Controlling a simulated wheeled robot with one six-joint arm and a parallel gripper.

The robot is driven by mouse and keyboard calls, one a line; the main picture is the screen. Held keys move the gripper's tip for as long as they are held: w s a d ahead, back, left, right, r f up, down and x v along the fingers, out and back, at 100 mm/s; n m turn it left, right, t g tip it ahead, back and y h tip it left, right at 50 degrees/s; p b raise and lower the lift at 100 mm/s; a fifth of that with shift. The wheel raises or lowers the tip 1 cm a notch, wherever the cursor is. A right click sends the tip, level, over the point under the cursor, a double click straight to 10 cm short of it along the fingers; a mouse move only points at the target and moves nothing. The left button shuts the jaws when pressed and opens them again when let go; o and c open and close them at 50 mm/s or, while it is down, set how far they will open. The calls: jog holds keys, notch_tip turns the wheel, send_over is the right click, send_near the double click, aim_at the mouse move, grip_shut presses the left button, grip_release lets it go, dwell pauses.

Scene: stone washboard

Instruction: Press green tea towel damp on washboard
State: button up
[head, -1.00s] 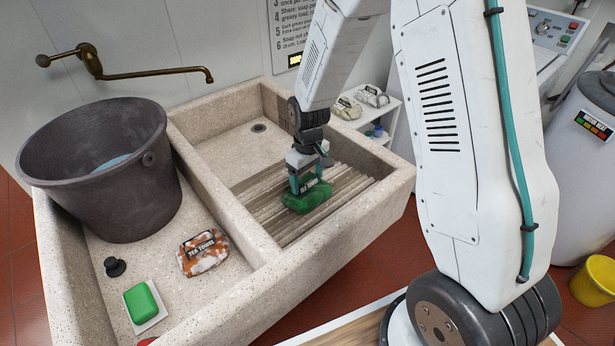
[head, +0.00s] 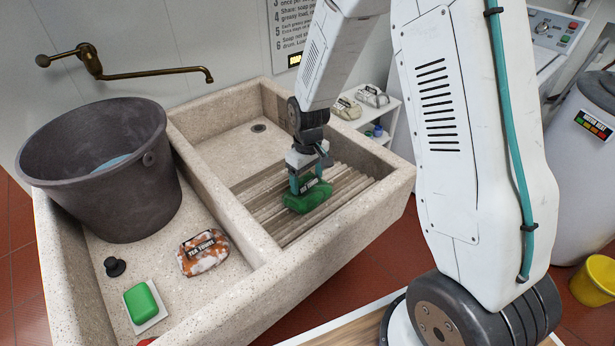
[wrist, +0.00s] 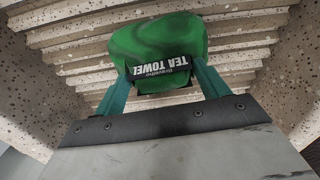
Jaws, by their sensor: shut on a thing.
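The green tea towel (head: 309,198) is a bunched bundle with a black "TEA TOWEL" label. It lies against the ribbed washboard (head: 262,190) in the right basin of the stone sink. My gripper (head: 306,184) is above it, pointing down, with its teal fingers shut on the towel. In the wrist view the towel (wrist: 160,42) sits between the fingertips (wrist: 163,82), with the washboard ribs (wrist: 70,35) behind it. The towel's underside is hidden, so how firmly it touches the ribs cannot be told.
The left basin holds a dark bucket (head: 100,170), an orange-and-white tea towel (head: 203,253), green soap (head: 141,302) on a white dish and a black plug (head: 115,267). A stone divider (head: 235,225) separates the basins. A brass tap (head: 150,75) reaches over the sink.

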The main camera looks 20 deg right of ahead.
dwell(0.4)
jog(key=shift+r, duration=4)
